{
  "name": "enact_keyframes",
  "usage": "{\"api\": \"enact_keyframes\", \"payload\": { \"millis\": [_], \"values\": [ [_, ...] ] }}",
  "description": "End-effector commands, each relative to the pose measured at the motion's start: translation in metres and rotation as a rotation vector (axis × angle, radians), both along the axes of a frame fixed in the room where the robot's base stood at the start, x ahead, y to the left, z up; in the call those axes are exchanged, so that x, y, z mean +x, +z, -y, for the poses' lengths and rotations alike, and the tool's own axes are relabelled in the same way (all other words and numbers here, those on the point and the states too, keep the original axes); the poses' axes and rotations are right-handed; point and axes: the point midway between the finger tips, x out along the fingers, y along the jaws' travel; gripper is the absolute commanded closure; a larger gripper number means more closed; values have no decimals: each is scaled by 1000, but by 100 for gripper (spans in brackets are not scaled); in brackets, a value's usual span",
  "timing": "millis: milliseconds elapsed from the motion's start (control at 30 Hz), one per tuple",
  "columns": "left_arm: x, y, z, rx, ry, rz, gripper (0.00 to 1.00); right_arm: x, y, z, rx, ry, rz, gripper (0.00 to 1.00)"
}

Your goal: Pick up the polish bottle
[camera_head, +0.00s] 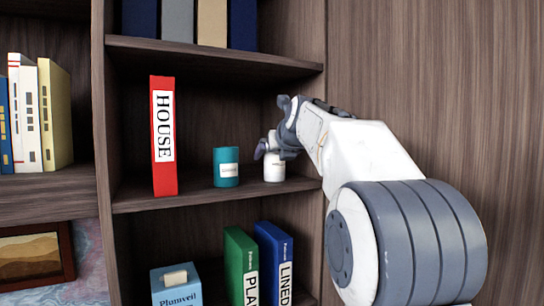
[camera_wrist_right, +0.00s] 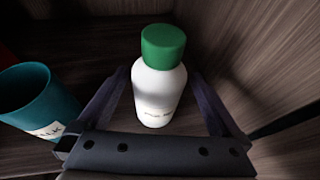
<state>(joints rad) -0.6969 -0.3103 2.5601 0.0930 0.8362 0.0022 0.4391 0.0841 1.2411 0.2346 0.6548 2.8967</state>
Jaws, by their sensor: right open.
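The polish bottle, a white bottle (camera_wrist_right: 158,92) with a green cap, stands upright on the middle shelf. In the head view its lower white part (camera_head: 274,172) shows, and the gripper hides the upper part. My right gripper (camera_head: 272,147) is open at the bottle. In the right wrist view its two dark fingers reach along either side of the bottle, with narrow gaps visible. My left gripper is not in view.
A teal cup (camera_head: 226,167) with a white label stands just left of the bottle. A red book (camera_head: 163,180) stands farther left on the same shelf (camera_head: 150,203). The cabinet's right side wall is close to the bottle. The upper shelf (camera_head: 215,53) lies above.

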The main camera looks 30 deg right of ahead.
Motion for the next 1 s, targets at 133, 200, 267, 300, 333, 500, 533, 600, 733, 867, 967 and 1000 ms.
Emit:
{"api": "enact_keyframes", "payload": {
  "millis": [133, 200, 267, 300, 333, 500, 533, 600, 733, 867, 967, 1000],
  "values": [
    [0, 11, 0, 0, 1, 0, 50, 20, -8, 3, 1, 2, -5, 0],
    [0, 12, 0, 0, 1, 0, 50, 25, -10, 4, 0, 2, -2, 0],
    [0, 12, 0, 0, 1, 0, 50, 27, -11, 5, -1, 3, -1, 0],
    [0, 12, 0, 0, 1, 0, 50, 27, -11, 5, -1, 3, -1, 0],
    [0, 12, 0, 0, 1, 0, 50, 27, -11, 4, -1, 3, -1, 0],
    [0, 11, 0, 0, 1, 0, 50, 27, -11, 3, -1, 4, -1, 15],
    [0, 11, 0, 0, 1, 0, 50, 27, -11, 3, -1, 4, -1, 27],
    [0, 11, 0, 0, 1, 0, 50, 27, -11, 3, -1, 4, -1, 54],
    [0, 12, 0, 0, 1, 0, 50, 27, -11, 3, -1, 5, -1, 100],
    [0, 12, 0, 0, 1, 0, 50, 27, -10, 3, -1, 5, 1, 100],
    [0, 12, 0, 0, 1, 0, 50, 27, -10, 3, -2, 4, 1, 100],
    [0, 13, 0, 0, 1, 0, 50, 27, -9, 3, -2, 4, 1, 100]
  ]
}}
